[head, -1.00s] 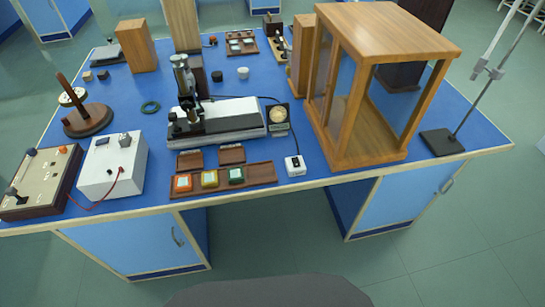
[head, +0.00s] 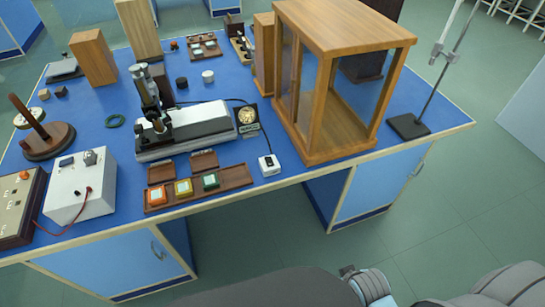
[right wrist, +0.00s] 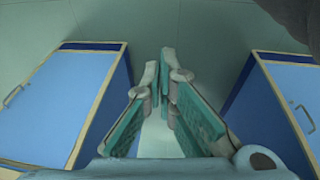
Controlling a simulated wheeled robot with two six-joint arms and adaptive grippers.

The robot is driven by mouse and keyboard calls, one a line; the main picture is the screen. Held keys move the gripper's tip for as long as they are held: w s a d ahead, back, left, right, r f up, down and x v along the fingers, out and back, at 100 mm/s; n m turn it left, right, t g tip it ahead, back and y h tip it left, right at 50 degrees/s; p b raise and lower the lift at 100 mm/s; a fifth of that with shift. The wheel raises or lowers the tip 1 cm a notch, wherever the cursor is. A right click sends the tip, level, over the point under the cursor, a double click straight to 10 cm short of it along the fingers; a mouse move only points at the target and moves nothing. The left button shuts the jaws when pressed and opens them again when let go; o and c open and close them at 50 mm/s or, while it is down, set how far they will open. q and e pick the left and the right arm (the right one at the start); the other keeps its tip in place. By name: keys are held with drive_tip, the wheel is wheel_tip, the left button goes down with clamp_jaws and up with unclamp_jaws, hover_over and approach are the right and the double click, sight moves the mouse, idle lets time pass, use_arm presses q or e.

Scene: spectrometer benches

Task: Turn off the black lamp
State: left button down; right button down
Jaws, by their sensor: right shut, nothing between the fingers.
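A small black unit with a round, pale yellow face (head: 246,115) stands beside the microscope-like instrument; it appears to be the black lamp, and its face looks bright. A cord runs from this area to a small white switch box (head: 269,165) with a dark top part, near the front edge of the blue bench. My right gripper (right wrist: 160,72) is in the right wrist view, its teal-padded fingers together and empty, over the floor between the two blue cabinets. In the head view, parts of my right arm show low at the right, in front of the bench. My left gripper is not in view.
A wooden glass-sided case (head: 345,35) stands right of the switch box. A tray with coloured blocks (head: 235,175) lies to its left. The white instrument (head: 210,125) is behind the tray.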

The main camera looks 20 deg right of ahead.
drive_tip(key=w+a+r+t, duration=0.2)
drive_tip(key=w+r, duration=0.1)
drive_tip(key=r, duration=0.5)
drive_tip(key=w+a+r+t, duration=0.2)
drive_tip(key=w+r+t, duration=0.2)
drive_tip(key=w, duration=0.3)
drive_tip(key=w+a+r+t+y, duration=0.1)
drive_tip(key=w+a+r+t, duration=0.1)
drive_tip(key=w, duration=0.6)
drive_tip(key=w+a+r+t+y, duration=0.1)
drive_tip(key=w+a+r+t, duration=0.1)
drive_tip(key=w+r+t, duration=0.3)
drive_tip(key=w+r, duration=0.1)
drive_tip(key=w, duration=0.2)
drive_tip(key=shift+a+r+t, duration=0.3)
drive_tip(key=shift+a+r, duration=0.05)
drive_tip(key=shift+a, duration=0.05)
drive_tip(key=b, duration=0.2)
hover_over(273, 164)
drive_tip(key=shift+s+f, duration=0.15)
drive_tip(key=shift+f, duration=0.6)
wheel_tip(273, 164, down, 3)
drive_tip(key=b, duration=0.3)
drive_tip(key=shift+f, duration=0.15)
drive_tip(key=shift+f+b, duration=0.3)
